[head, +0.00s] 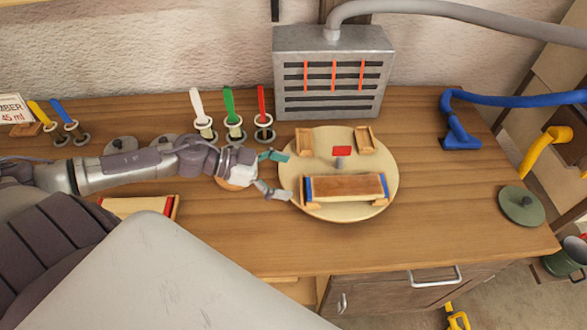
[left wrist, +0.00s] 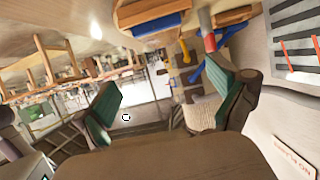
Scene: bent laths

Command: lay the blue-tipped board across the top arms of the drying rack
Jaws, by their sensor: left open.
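The blue-tipped board (head: 345,187) is brown with blue ends. In the head view it lies across two pale wooden supports at the front of a round cream disc (head: 340,213). Two more wooden pieces, one left (head: 304,141) and one right (head: 364,138), stand at the back of the disc. Whether these supports are the drying rack's top arms I cannot tell. My left gripper (head: 277,175) is open and empty at the disc's left edge, apart from the board. Its spread fingers also show in the left wrist view (left wrist: 165,100). My right gripper is not in view.
A grey slatted metal box (head: 333,75) stands behind. Red, green and white-handled tools (head: 230,105) stand left of it. A red-ended board (head: 140,206) lies front left. The table right of the disc (head: 450,190) is clear.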

